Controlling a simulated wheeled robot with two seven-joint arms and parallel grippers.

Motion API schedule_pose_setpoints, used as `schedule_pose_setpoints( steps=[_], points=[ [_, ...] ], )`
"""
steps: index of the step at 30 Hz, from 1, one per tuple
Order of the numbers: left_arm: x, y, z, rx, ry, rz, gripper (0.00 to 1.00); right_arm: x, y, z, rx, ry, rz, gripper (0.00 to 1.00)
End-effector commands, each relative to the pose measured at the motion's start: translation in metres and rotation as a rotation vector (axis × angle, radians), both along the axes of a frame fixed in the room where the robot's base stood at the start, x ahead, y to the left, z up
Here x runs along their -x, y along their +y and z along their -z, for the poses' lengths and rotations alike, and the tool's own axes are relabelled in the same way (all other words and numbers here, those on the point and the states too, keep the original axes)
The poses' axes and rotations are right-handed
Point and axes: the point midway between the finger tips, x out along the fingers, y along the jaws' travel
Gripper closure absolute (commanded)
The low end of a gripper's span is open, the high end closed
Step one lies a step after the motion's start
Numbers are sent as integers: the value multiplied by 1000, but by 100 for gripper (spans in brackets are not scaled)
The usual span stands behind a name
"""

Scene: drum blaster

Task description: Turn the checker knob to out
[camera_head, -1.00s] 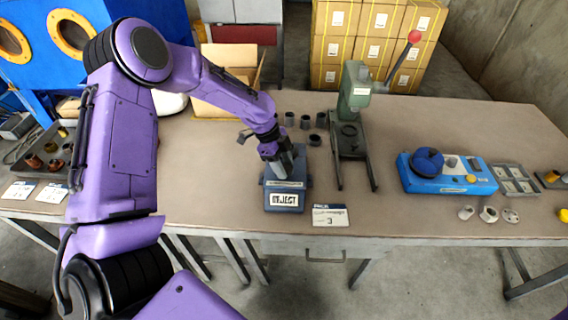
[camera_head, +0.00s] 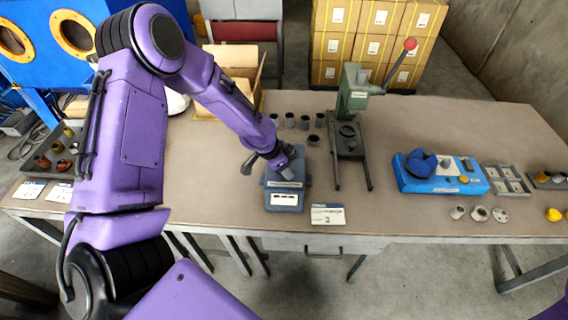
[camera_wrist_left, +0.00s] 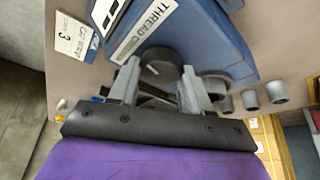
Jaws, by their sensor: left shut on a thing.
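The thread checker (camera_head: 284,199) is a blue box near the front edge of the table, with a white label and a small white display on its front. It also shows in the left wrist view (camera_wrist_left: 205,25), with the word THREAD readable. Its dark grey round knob (camera_wrist_left: 160,66) sits between my left fingers. My left gripper (camera_head: 284,164) is over the back of the checker, and in the wrist view its fingers (camera_wrist_left: 160,85) are shut on the knob from both sides. The knob's pointing direction cannot be read. My right gripper is not in view.
Grey cylinders (camera_head: 290,120) stand behind the checker. A green press (camera_head: 350,115) with a red-tipped lever stands to its right. A white card (camera_head: 327,214) lies at its front right. A blue device (camera_head: 440,175) is farther right. Open table lies between press and blue device.

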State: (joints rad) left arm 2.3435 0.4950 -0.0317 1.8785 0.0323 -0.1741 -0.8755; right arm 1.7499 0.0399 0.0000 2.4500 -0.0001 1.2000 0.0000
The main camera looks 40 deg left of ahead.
Motion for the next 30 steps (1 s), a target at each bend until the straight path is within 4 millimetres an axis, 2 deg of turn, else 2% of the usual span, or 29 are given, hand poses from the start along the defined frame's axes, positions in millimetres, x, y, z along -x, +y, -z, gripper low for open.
schedule_pose_setpoints(
  steps=[13,30],
  points=[
    [1,-1,0,-2,2,-239,82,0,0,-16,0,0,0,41],
    [1,-2,1,0,3,-283,82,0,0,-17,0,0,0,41]
  ],
)
